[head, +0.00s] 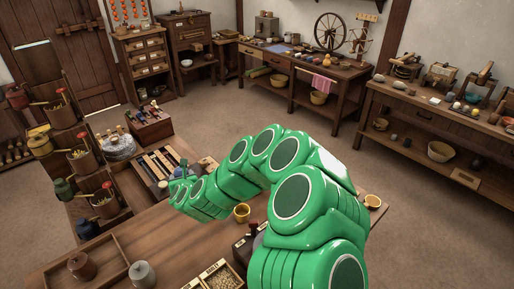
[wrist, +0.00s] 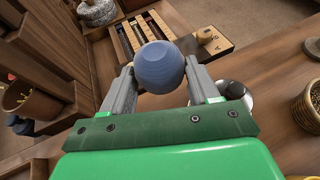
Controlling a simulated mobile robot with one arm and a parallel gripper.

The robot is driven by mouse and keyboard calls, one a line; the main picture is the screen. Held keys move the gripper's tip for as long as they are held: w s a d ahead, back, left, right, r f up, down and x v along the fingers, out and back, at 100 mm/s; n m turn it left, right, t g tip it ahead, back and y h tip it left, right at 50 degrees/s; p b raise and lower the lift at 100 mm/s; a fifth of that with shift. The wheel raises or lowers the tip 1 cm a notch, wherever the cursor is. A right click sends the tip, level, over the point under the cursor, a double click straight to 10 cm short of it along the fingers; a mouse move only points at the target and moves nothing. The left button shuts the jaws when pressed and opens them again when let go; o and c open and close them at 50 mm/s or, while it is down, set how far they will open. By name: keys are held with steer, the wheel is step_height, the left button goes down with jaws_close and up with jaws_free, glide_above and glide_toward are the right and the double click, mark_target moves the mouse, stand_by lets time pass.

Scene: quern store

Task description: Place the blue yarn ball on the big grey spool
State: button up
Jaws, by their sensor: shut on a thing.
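The blue yarn ball (wrist: 158,68) is held between the two grey fingers of my gripper (wrist: 159,64) in the wrist view. The gripper is shut on it. In the head view my green arm reaches left over the wooden table, and its gripper end (head: 182,171) is small there; the ball cannot be made out clearly. I cannot pick out the big grey spool with certainty. A dark and white round thing (wrist: 236,92) is partly hidden behind the right finger. A grey lidded, jar-like thing (head: 144,273) stands at the table's front left in the head view.
A slotted wooden tray (wrist: 126,38) lies beyond the ball. A grey round stone (head: 118,147) stands behind it. A yellow cup (head: 241,212), a compartment tray (head: 112,252) and a seed box (head: 216,277) are on the table. Wooden racks with pots stand at left.

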steer(key=w+d+r+m+t+h, duration=0.1)
steer(key=w+d+r+m+h, duration=0.25)
steer(key=w+d, duration=0.4)
steer(key=w+d+r+m+g+h, duration=0.1)
steer(key=d+r+m+h, duration=0.25)
steer(key=d, duration=0.35)
steer(key=w+d+r+m+g+h, duration=0.1)
steer(key=d+r+m+h, duration=0.1)
steer(key=d+m+h, duration=0.4)
steer(key=w+d+r+m+g+h, duration=0.1)
steer(key=d+r+g+h, duration=0.15)
steer(key=d, duration=0.55)
steer(key=shift+t, duration=0.35)
steer(key=shift+w+a+f, duration=0.4)
steer(key=shift+w+f, duration=1)
steer(key=shift+w, duration=0.8)
steer(key=shift+w+a+f, duration=0.45)
steer(key=shift+w+f, duration=0.95)
steer(key=shift+w, duration=0.8)
steer(key=shift+w+a+f, duration=0.4)
steer(key=shift+w+f, duration=1)
steer(key=shift+w, duration=0.8)
steer(key=shift+w, duration=0.1)
steer(key=shift+w+f, duration=0.25)
steer(key=shift+f, duration=0.15)
steer(key=shift+a+f, duration=0.1)
steer(key=shift+f, duration=1.4)
steer(key=shift+f, duration=0.1)
